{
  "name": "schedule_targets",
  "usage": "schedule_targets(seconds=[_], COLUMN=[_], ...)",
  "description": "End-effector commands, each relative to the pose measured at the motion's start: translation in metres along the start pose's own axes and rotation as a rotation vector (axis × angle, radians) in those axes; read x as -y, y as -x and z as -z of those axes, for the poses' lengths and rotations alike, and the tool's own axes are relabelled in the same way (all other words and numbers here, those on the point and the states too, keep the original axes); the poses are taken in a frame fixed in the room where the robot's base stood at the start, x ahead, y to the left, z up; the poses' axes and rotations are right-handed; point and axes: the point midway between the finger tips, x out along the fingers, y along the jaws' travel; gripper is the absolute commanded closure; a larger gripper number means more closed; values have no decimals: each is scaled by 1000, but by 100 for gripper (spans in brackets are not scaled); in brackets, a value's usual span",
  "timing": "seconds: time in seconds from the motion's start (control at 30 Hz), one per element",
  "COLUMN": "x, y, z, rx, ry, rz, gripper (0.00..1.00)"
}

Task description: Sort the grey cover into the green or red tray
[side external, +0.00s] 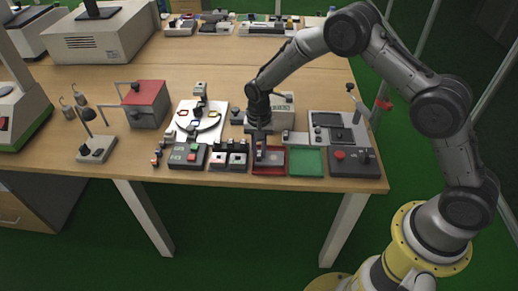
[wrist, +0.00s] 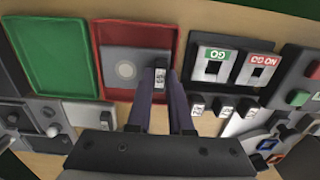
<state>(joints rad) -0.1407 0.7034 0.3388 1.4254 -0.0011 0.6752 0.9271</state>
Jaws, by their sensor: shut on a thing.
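The grey cover (wrist: 125,71), a flat plate with a pale round mark, is at the red tray (wrist: 97,65), inside its outline in the wrist view. My gripper (wrist: 160,82) is shut at the plate's right edge, where a small labelled grey piece shows between the fingers. In the side view my gripper (side external: 260,157) points down over the left part of the red tray (side external: 268,172). Whether the cover rests on the tray floor or hangs just above it, I cannot tell. The green tray (side external: 306,162) is empty beside it; it also shows in the wrist view (wrist: 50,55).
A unit with GO and NO GO slots (wrist: 232,68) stands beside the red tray. A box with green and red buttons (side external: 188,156) is farther left. A control box with a red button (side external: 353,162) stands right of the green tray. The table's front edge is close.

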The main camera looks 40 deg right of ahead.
Motion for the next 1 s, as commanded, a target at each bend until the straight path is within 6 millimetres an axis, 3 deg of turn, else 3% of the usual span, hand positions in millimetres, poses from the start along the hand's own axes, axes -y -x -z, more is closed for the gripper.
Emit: schedule_targets(seconds=[0.2,0.23,0.4,1.0], x=[0,0,0,0], y=[0,0,0,4], z=[0,0,0,0], rx=[0,0,0,-1], ry=[0,0,0,0], rz=[0,0,0,1], gripper=[100,77,47,46])
